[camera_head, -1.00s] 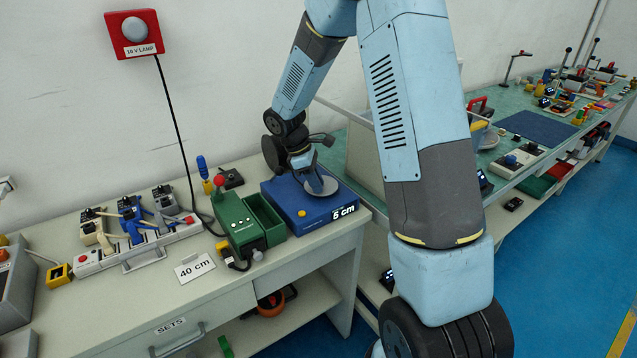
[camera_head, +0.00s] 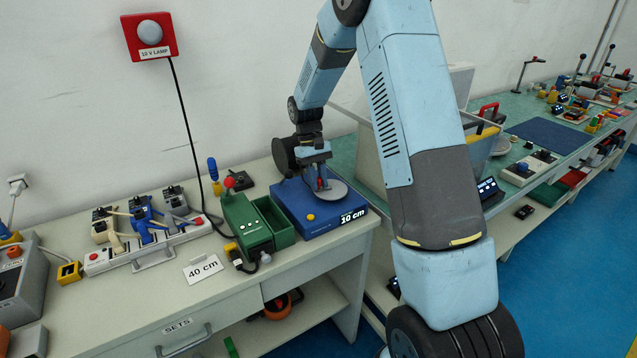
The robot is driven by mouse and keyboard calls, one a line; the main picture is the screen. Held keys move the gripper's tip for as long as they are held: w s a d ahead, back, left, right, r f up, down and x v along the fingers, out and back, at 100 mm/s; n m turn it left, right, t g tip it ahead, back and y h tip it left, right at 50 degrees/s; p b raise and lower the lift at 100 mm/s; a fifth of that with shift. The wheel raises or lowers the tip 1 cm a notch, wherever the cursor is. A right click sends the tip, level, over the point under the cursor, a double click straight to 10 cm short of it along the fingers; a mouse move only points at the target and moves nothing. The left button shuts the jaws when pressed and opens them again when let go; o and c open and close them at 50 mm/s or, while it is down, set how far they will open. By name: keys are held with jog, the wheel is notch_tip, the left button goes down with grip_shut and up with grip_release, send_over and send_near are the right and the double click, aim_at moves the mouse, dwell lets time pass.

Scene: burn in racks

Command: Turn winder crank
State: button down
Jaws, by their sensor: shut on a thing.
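The winder is a blue box (camera_head: 303,221) at the right end of the near bench, with a grey disc (camera_head: 333,194) on top. Its front display reads "10 cm", and a yellow button sits on its top. My gripper (camera_head: 321,184) points down over the disc and is shut on the winder's crank knob (camera_head: 322,184), a small red part showing between the fingers. The crank arm itself is mostly hidden by the gripper and disc.
A green box with an open tray (camera_head: 274,220) stands left of the winder. A "40 cm" card (camera_head: 203,268) lies in front of it. A power strip with several plugs (camera_head: 148,243) is further left. A red lamp (camera_head: 150,36) hangs on the wall. A second bench (camera_head: 480,160) is behind my arm.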

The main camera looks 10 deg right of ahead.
jog(key=m, duration=0.1)
jog(key=w+m+y, duration=0.1)
jog(key=m, duration=0.1)
jog(key=shift+d+m, duration=0.15)
jog(key=shift+m, duration=0.15)
jog(key=shift+w+d+m+y, duration=0.15)
jog(key=shift+w+m+y, duration=0.25)
jog(key=shift+m, duration=0.5)
jog(key=shift+w+d+m+y, duration=0.15)
jog(key=shift+m+y, duration=0.35)
jog(key=shift+m, duration=0.4)
jog(key=c, duration=1)
grip_release()
jog(key=shift+o, duration=0.2)
jog(key=v, duration=1.3)
jog(key=shift+r, duration=0.35)
